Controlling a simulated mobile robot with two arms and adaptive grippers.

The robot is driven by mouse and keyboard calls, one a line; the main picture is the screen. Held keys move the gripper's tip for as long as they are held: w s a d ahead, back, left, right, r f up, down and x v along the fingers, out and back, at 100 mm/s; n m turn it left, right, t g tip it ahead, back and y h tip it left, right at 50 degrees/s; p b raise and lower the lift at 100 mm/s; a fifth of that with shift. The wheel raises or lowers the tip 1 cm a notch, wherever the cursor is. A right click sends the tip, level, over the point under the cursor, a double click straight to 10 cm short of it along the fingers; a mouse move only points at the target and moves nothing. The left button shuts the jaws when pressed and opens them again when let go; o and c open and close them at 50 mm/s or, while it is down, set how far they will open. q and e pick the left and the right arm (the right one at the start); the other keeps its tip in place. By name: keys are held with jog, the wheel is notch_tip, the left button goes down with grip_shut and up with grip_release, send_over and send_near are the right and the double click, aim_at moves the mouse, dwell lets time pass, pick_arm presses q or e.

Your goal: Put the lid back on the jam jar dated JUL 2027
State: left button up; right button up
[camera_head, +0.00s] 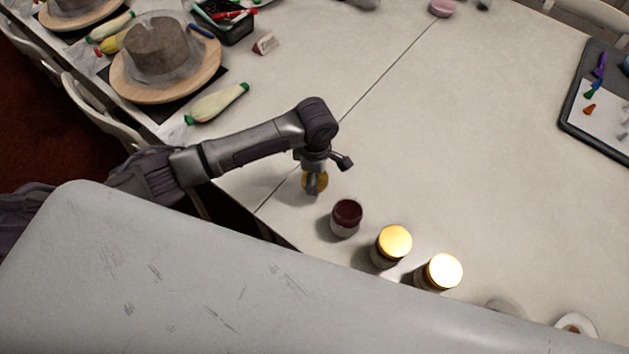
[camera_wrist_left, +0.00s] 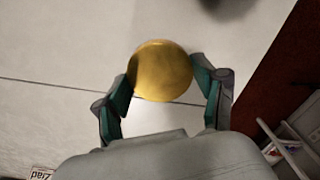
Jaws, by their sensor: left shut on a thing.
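A round gold lid (camera_head: 318,182) is between the fingers of my left gripper (camera_head: 315,180), at the table's near left edge. The left wrist view shows the lid (camera_wrist_left: 160,70) gripped from both sides by the left fingers (camera_wrist_left: 162,78). I cannot tell whether the lid touches the table. An open jam jar (camera_head: 346,217) with dark red jam at its top stands upright just right of and nearer than the gripper. Two jars with gold lids, a middle one (camera_head: 393,243) and a right one (camera_head: 440,271), stand further right. No date is readable. My right gripper is not in view.
A small white dish (camera_head: 576,325) lies near the lower right. Cake turntables (camera_head: 188,78), piping bags (camera_head: 217,103) and a black bin (camera_head: 238,28) fill the far left. A dark tray (camera_head: 574,117) lies at the right. The table (camera_head: 450,130) is clear in the middle.

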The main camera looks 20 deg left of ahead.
pick_arm(q)
jog(key=w+d+r+b, duration=0.2)
jog(key=d+r, duration=0.4)
jog(key=d, duration=0.5)
jog(key=shift+d+r, duration=0.2)
jog(key=shift+r, duration=0.1)
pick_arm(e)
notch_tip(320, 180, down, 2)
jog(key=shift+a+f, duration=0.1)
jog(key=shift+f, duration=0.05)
pick_arm(q)
jog(key=shift+w, duration=0.1)
notch_tip(320, 180, up, 7)
jog(key=m, duration=0.8)
send_over(326, 178)
jog(key=s+a+r+m, duration=0.6)
jog(key=s+a+m, duration=0.2)
jog(key=m, duration=0.3)
jog(key=shift+s+a+r, duration=0.15)
jog(key=shift+s, duration=0.45)
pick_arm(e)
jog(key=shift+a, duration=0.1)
